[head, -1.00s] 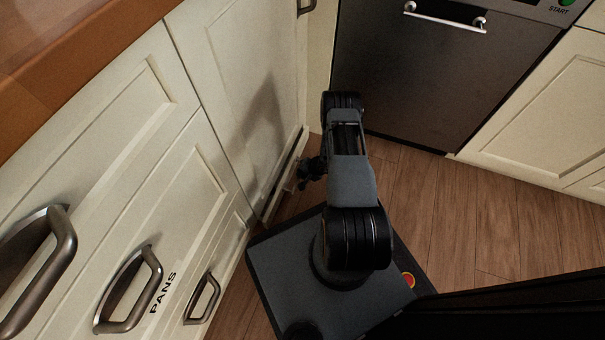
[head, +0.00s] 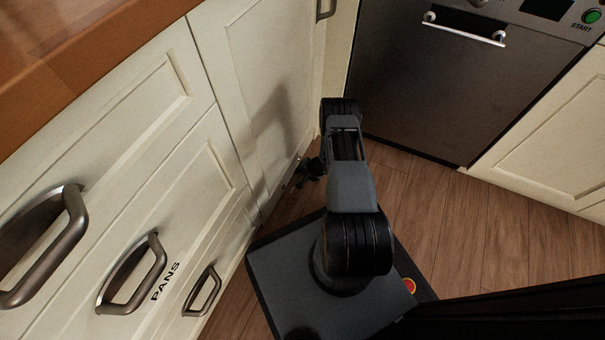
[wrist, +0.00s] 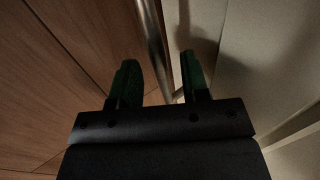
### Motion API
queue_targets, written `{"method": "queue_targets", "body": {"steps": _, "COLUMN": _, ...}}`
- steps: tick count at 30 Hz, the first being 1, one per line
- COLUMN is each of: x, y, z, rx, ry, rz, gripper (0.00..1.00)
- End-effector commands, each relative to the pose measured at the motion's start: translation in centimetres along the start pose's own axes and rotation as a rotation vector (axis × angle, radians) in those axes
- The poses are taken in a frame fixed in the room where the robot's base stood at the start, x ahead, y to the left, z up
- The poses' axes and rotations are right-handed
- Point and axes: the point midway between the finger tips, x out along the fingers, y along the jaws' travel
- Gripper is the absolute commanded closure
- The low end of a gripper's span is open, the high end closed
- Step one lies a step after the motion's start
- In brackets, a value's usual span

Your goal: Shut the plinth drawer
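The plinth drawer (head: 284,187) is the low pale front at floor level, under the tall cream cabinet door. In the head view it looks flush or nearly flush with the cabinet, and my arm partly hides it. My gripper (head: 312,168) is low beside its front. In the wrist view my gripper (wrist: 160,78) has its two green fingers apart. A round metal bar (wrist: 152,40), apparently the drawer's handle, runs down between them. Whether the fingers touch the bar or the front I cannot tell.
Cream drawers with metal handles, one marked PANS (head: 165,282), line the left under a wooden worktop (head: 70,50). A steel dishwasher (head: 430,90) stands ahead, with a cream cabinet (head: 550,150) right of it. Wooden floor (head: 450,230) is clear on the right.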

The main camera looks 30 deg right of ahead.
Motion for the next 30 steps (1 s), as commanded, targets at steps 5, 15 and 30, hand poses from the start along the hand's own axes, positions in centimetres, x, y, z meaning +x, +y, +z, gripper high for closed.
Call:
{"method": "queue_targets", "body": {"steps": 5, "x": 0.0, "y": 0.0, "z": 0.0, "rx": -0.001, "ry": -0.001, "rz": 0.0, "gripper": 0.58}}
{"method": "queue_targets", "body": {"steps": 15, "x": -3.9, "y": -0.3, "z": -0.1, "rx": 0.002, "ry": 0.002, "rz": 0.0, "gripper": 0.58}}
{"method": "queue_targets", "body": {"steps": 30, "x": -12.6, "y": -0.1, "z": 0.0, "rx": 0.001, "ry": 0.001, "rz": 0.0, "gripper": 0.58}}
